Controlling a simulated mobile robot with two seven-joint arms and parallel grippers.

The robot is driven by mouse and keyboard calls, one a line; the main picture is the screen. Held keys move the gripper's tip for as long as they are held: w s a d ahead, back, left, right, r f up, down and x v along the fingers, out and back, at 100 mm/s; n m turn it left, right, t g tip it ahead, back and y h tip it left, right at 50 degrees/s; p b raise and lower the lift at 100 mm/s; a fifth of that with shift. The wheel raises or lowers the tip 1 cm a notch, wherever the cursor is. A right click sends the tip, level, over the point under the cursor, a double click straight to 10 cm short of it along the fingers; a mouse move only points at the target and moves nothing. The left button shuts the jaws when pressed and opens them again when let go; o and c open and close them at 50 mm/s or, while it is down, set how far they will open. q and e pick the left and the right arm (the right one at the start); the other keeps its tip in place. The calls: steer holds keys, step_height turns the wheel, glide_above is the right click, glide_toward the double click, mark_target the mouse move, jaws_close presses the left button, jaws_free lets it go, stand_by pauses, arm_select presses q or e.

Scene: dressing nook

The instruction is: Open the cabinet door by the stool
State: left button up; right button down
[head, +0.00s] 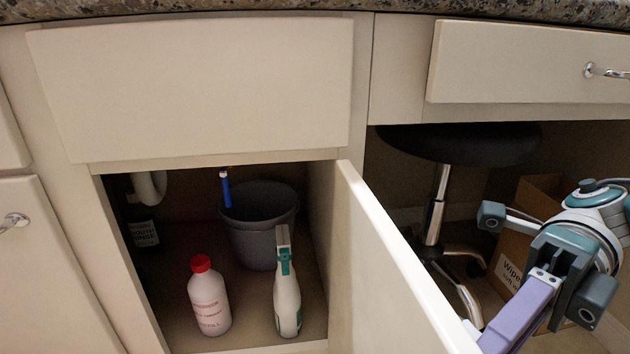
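The cream cabinet door (385,275) stands swung open to the right on the cabinet opening, and its panel shows steeply from the side. Its handle is not visible. Behind the door's right side is the stool (460,145), with a round black seat and a chrome post, under the counter. My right gripper (545,270) is at the lower right, to the right of the door and in front of the stool's base. A gap shows between it and most of the door; whether its low end touches the door edge is unclear. My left gripper is out of view.
Inside the cabinet are a grey bucket (258,230), a white bottle with a red cap (209,300), a spray bottle (287,300) and a dark bottle (143,230). A cardboard box (510,270) stands behind my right arm. A drawer (530,65) is above the stool.

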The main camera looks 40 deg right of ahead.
steer(key=shift+a, duration=0.1)
steer(key=c, duration=1.2)
jaws_free()
steer(key=shift+o, duration=0.5)
steer(key=shift+w, duration=0.1)
steer(key=d+r+b, duration=0.1)
steer(key=d+r, duration=0.1)
steer(key=d, duration=0.7)
steer(key=shift+d, duration=0.35)
